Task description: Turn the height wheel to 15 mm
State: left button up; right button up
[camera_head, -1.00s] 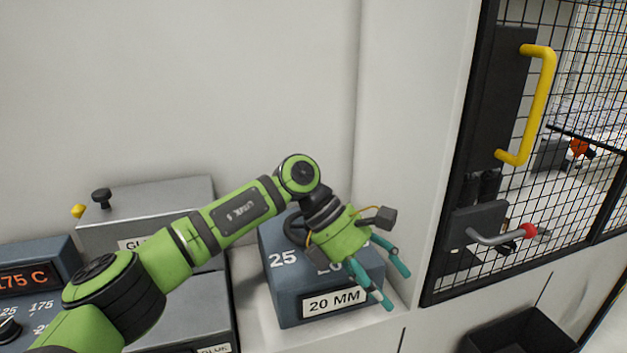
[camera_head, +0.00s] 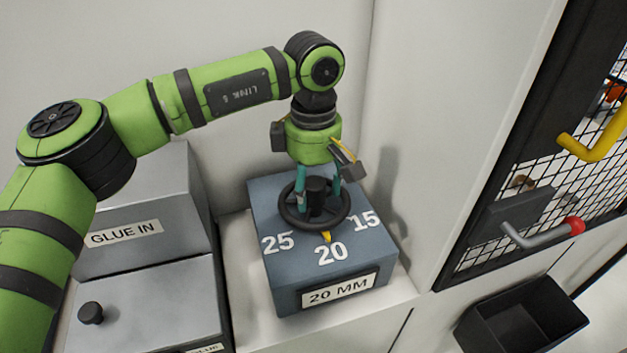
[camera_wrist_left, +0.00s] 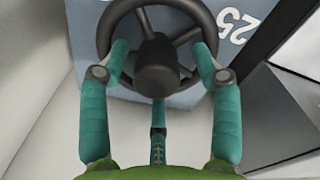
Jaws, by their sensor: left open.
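The height wheel (camera_head: 336,212) is a black spoked handwheel on top of a blue-grey box (camera_head: 290,292) marked 25, 20 and 15. Its yellow pointer (camera_head: 326,236) is at 20, and the front display (camera_head: 338,290) reads 20 MM. My left gripper (camera_head: 318,188) points down over the wheel, its teal fingers open on either side of the hub. In the left wrist view the wheel (camera_wrist_left: 106,38) shows with its hub (camera_wrist_left: 158,68) between the spread fingers (camera_wrist_left: 160,62). I cannot tell whether the fingers touch it. My right gripper is not in view.
A grey glue unit (camera_head: 150,300) with a black knob (camera_head: 91,313) stands left of the box. To the right are a mesh door with a yellow handle (camera_head: 598,140), a red-tipped lever (camera_head: 540,238) and a black bin (camera_head: 520,318). A wall stands close behind.

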pick_arm(q)
jog(key=shift+w+f, duration=0.2)
jog(key=shift+f, duration=0.4)
jog(key=c, duration=1.1)
jog(key=shift+c, duration=0.2)
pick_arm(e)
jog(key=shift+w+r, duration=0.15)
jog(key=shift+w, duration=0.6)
